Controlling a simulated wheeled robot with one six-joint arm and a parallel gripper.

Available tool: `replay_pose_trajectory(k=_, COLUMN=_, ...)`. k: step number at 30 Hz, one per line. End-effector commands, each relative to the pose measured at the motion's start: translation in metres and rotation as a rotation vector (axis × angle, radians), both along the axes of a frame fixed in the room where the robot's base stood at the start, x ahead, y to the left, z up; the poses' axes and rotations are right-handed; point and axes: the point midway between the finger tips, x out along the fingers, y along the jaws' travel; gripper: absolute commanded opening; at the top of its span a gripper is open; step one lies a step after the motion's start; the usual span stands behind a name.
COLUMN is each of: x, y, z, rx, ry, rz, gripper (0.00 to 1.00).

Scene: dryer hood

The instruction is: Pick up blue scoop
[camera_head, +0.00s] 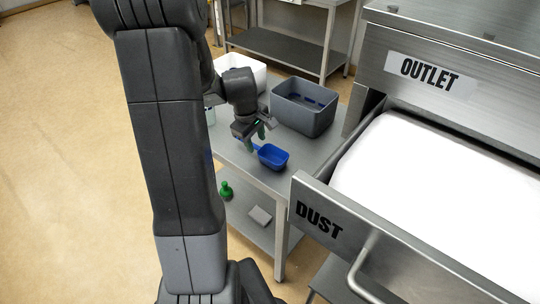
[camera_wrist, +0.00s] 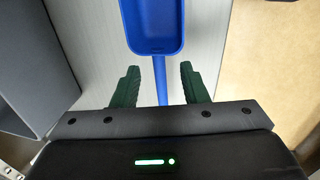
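The blue scoop (camera_head: 273,156) lies on the steel side table (camera_head: 229,150), its bowl toward the table's front edge. In the wrist view the scoop's bowl (camera_wrist: 154,24) is at the top and its handle (camera_wrist: 160,80) runs down between my fingers. My gripper (camera_head: 256,137) is over the handle end. In the wrist view my gripper (camera_wrist: 158,84) is open, with a green finger on each side of the handle and a gap on both sides. The handle's far end is hidden behind the gripper body. I cannot tell the exact height of the fingers above the table.
A grey bin (camera_head: 304,106) stands behind the scoop, and a white container (camera_head: 240,70) is farther back. The open DUST drawer (camera_head: 320,222) of the steel machine is to the right. A green bottle (camera_head: 226,190) stands on the lower shelf.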

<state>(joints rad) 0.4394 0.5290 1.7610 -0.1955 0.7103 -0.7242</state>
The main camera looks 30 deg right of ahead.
Motion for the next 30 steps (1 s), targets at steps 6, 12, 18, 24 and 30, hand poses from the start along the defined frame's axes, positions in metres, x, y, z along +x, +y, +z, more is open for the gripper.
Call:
replay_pose_trajectory(k=6, x=0.003, y=-0.005, z=-0.025, rx=0.001, ry=0.003, rz=0.000, gripper=0.40)
replay_pose_trajectory(k=12, x=0.004, y=-0.006, z=-0.030, rx=0.000, ry=0.000, rz=0.001, gripper=0.40)
replay_pose_trajectory(k=18, x=0.004, y=-0.006, z=-0.030, rx=0.000, ry=0.000, rz=0.000, gripper=0.24)
replay_pose_trajectory(k=24, x=0.004, y=-0.006, z=-0.030, rx=0.000, ry=0.000, rz=0.000, gripper=0.00)
replay_pose_trajectory(k=30, x=0.004, y=-0.006, z=-0.029, rx=0.000, ry=0.000, rz=0.000, gripper=0.00)
